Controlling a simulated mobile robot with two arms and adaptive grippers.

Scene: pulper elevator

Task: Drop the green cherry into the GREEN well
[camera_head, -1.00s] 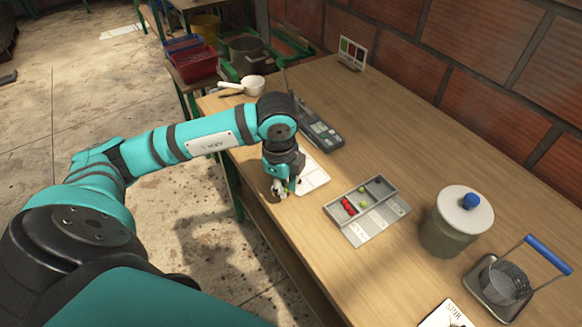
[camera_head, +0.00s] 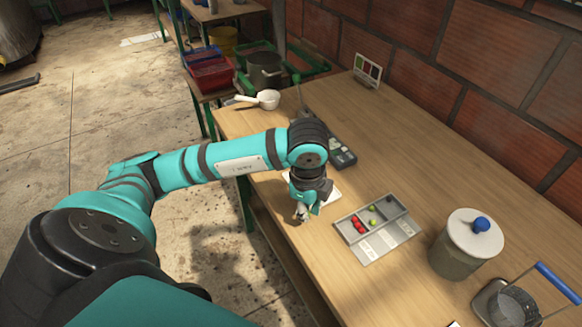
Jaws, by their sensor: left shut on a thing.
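My left gripper (camera_head: 303,213) points down over the table's front edge, left of the sorting tray and in front of a white card. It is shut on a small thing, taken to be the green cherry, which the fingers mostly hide. The grey sorting tray (camera_head: 403,236) lies on the table with labels along its front. The right well (camera_head: 391,203) holds a dark one. The label text is too small to read. My right gripper is out of view.
A lidded pot (camera_head: 466,245) and a metal strainer with a blue handle (camera_head: 512,303) stand right of the tray. A white card (camera_head: 325,190), a dark scale-like device (camera_head: 338,152) and a white scoop (camera_head: 266,99) lie behind.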

